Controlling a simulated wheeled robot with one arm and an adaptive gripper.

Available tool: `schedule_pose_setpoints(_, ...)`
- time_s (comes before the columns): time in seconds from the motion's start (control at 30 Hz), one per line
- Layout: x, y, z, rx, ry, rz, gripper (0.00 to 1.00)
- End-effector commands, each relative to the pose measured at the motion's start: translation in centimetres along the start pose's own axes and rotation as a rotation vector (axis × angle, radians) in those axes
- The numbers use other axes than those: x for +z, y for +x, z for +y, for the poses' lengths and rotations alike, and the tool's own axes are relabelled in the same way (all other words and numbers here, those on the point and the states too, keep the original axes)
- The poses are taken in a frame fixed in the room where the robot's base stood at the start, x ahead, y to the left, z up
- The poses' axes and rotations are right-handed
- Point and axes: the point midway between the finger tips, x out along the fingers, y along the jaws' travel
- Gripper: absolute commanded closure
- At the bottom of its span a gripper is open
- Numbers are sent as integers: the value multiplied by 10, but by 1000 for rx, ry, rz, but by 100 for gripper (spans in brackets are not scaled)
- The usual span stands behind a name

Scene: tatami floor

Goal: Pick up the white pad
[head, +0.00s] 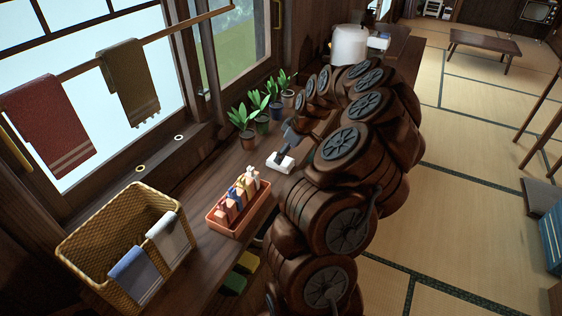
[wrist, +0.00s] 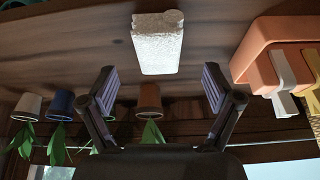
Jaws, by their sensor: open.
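The white pad (head: 281,162) lies on the wooden counter, between the potted plants and the orange tray. In the wrist view the white pad (wrist: 158,44) is a pale, rough-textured block just beyond my fingertips, roughly centred between them. My gripper (wrist: 158,84) is open and empty, its two dark fingers spread apart to either side of the pad's line. In the head view my gripper (head: 288,148) is close to the pad, partly covered by my arm. I cannot tell from the head view whether it touches the pad.
Several potted plants (head: 247,140) line the window side. A wicker basket (head: 97,238) with cloths sits at the left. A white cylinder (head: 349,46) stands farther back.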

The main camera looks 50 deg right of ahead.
Motion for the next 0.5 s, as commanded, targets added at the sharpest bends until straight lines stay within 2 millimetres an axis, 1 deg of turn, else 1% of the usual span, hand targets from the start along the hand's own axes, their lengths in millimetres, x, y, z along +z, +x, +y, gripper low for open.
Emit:
schedule_pose_setpoints(0.27,-2,13,0,-2,-1,-3,10)
schedule_pose_setpoints(0.37,-3,22,2,0,-1,-1,10)
schedule_pose_setpoints(0.5,-3,40,1,-4,0,-3,10)
